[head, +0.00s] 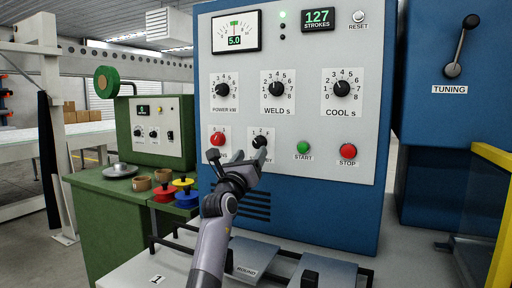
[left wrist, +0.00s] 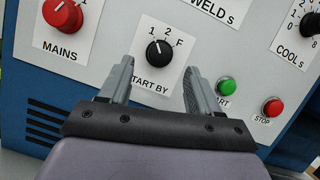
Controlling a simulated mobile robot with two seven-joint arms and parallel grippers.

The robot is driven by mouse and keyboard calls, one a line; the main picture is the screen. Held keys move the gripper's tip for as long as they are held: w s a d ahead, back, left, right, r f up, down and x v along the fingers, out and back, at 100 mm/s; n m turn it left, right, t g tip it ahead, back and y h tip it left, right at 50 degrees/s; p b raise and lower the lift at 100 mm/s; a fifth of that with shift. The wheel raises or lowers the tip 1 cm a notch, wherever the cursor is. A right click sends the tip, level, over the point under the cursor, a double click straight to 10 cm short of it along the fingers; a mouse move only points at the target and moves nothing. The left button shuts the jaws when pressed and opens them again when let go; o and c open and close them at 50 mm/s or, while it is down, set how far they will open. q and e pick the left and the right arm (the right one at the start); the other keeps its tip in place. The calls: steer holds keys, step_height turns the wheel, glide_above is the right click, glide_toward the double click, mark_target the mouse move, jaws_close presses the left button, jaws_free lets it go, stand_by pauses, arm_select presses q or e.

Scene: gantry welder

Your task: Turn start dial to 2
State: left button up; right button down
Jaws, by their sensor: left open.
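The start dial, a black knob on a white plate labelled START BY with marks 1, 2 and F, shows in the left wrist view (left wrist: 158,54). Its white pointer is directed upward, near the 1; the exact setting is hard to tell. In the head view the dial (head: 259,141) is partly covered below by my gripper. My left gripper (head: 238,155) is open in front of the panel. In the left wrist view its fingers (left wrist: 159,68) stand to the left and right of the dial, with nothing between them. My right gripper is in neither view.
The red MAINS knob (left wrist: 62,15) is left of the dial. The green start button (head: 303,147) and red stop button (head: 348,151) are to the right. The power, weld and cool dials are above. A green table (head: 105,205) with spools stands at left.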

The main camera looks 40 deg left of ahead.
mark_target(256, 145)
arm_select(q)
steer(key=shift+p+x, duration=0.3)
steer(key=shift+x, duration=2.1)
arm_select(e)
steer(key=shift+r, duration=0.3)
arm_select(q)
steer(key=c, duration=1)
steer(key=shift+c, duration=0.2)
